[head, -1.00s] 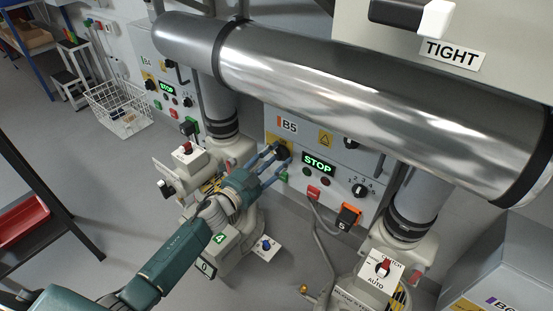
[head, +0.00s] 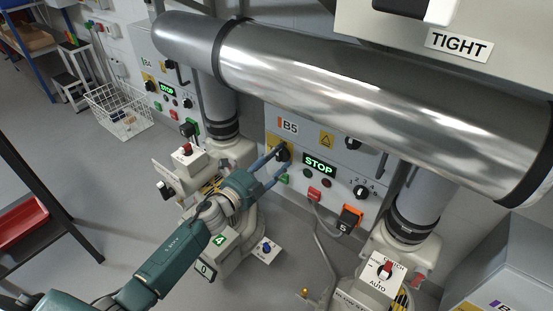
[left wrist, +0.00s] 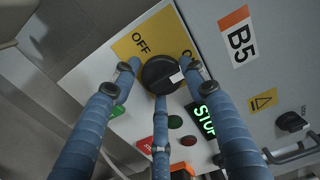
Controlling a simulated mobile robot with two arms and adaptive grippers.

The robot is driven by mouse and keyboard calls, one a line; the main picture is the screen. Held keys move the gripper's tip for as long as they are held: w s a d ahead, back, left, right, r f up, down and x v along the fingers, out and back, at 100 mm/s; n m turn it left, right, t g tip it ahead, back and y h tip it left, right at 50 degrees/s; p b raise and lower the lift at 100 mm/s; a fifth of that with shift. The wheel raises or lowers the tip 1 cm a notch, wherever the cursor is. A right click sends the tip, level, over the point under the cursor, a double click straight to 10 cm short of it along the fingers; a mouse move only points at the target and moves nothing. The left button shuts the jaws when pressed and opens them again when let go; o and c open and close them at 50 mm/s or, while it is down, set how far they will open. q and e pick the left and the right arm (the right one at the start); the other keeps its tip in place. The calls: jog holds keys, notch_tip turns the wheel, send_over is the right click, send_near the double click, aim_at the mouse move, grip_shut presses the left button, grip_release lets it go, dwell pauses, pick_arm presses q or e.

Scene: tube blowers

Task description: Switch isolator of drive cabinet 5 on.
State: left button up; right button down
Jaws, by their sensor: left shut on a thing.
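Drive cabinet B5 (head: 305,143) stands at the middle of the head view, with a green STOP display (head: 319,165). Its isolator is a round black knob (left wrist: 160,74) on a yellow plate (left wrist: 141,42), clearest in the left wrist view. OFF is readable on the plate; a second label to the right is mostly hidden by a finger. The knob's white mark (left wrist: 176,77) points to the right, away from OFF. My left gripper (head: 279,158) has its blue fingers closed around the knob; they also show in the left wrist view (left wrist: 160,88). My right gripper is not in view.
A large metal duct (head: 370,95) crosses above the cabinet. Blower housings stand below, with a numbered box (head: 219,240) near my left arm. Cabinet B4 (head: 160,75) and a wire basket (head: 118,112) are farther left. Grey floor is open at the left.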

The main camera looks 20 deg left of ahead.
pick_arm(q)
jog(key=shift+w+a, duration=0.15)
jog(key=shift+a, duration=0.35)
jog(key=o, duration=1.1)
jog(key=shift+a, duration=0.1)
jog(key=shift+d, duration=0.2)
jog(key=v, duration=1.2)
jog(key=shift+a+r+n+y, duration=0.1)
jog(key=shift+r+n+y, duration=0.05)
jog(key=shift+n+y, duration=0.15)
